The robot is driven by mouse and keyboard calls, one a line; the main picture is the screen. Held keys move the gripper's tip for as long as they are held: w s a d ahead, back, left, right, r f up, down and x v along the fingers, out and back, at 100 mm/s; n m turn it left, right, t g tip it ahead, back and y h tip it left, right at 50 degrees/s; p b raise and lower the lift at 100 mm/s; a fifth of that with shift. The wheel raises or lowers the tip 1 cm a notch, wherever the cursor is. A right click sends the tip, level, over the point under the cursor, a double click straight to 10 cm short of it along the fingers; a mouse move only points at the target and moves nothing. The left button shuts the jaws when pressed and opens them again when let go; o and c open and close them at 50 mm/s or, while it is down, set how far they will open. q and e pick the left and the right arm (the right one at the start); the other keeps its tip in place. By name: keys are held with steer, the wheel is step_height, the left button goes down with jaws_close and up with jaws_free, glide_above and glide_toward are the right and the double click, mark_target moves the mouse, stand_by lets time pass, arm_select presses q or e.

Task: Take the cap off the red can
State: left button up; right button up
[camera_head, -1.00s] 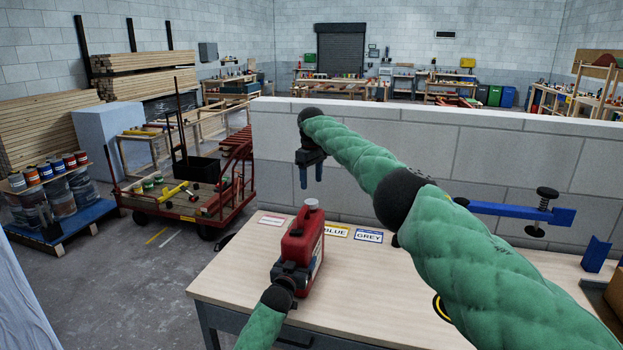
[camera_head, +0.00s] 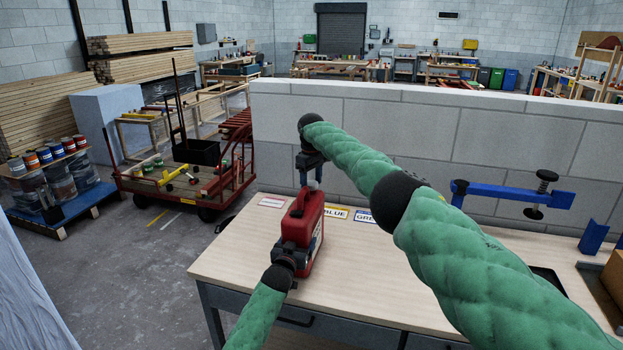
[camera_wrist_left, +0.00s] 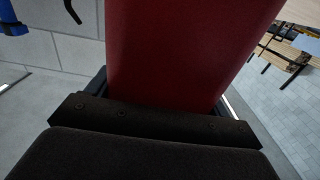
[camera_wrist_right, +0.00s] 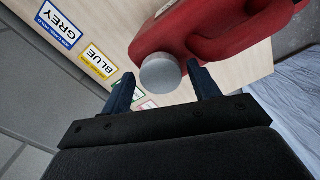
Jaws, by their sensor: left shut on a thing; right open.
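The red can (camera_head: 301,232) stands on the workbench, with its grey-white cap (camera_head: 314,185) on top at the far end. My left gripper (camera_head: 288,262) is shut on the near lower end of the can; in the left wrist view the red body (camera_wrist_left: 185,60) fills the space between the fingers. My right gripper (camera_head: 311,178) points down at the cap from above. In the right wrist view its fingers (camera_wrist_right: 163,88) are open on either side of the cap (camera_wrist_right: 160,73), and the can's red handle shows beyond. I cannot tell whether the fingers touch the cap.
Colour labels, BLUE (camera_head: 336,212) and GREY (camera_head: 365,216), lie on the workbench (camera_head: 235,262) behind the can. A block wall (camera_head: 440,140) stands close behind. A blue clamp (camera_head: 510,195) is at the right. The bench's front left is clear.

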steer(key=c, duration=1)
